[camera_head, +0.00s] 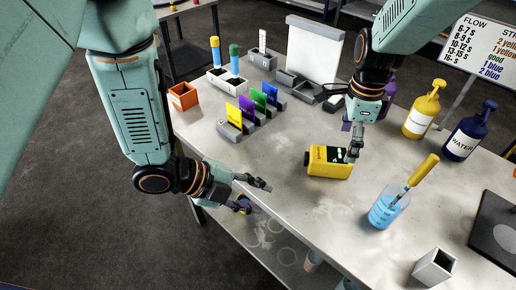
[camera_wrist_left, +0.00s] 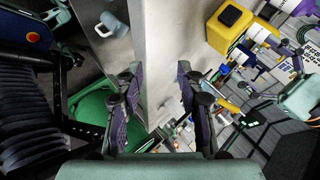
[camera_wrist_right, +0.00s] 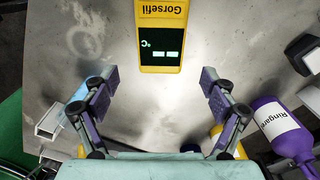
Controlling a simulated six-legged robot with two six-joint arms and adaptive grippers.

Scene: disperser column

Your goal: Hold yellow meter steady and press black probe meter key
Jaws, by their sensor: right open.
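The yellow meter (camera_head: 325,165) lies on the grey table, with a dark display at its right end and a black part (camera_head: 307,158) at its left end. In the right wrist view the meter (camera_wrist_right: 160,12) shows "Gorsefil" and a lit "-- °C" display. My right gripper (camera_head: 352,152) is open at the display end; whether it touches is unclear. My left gripper (camera_head: 257,195) is open and empty by the table's front edge, left of the meter and apart from it. In the left wrist view the meter (camera_wrist_left: 218,38) shows a raised black key (camera_wrist_left: 229,15) on its end.
A beaker of blue liquid (camera_head: 385,212) holding a yellow-handled tool (camera_head: 424,168) stands right of the meter. Behind are yellow (camera_head: 420,115) and blue (camera_head: 468,135) bottles. Coloured cards (camera_head: 246,108) stand in holders at back left. A white open box (camera_head: 434,267) is near the front.

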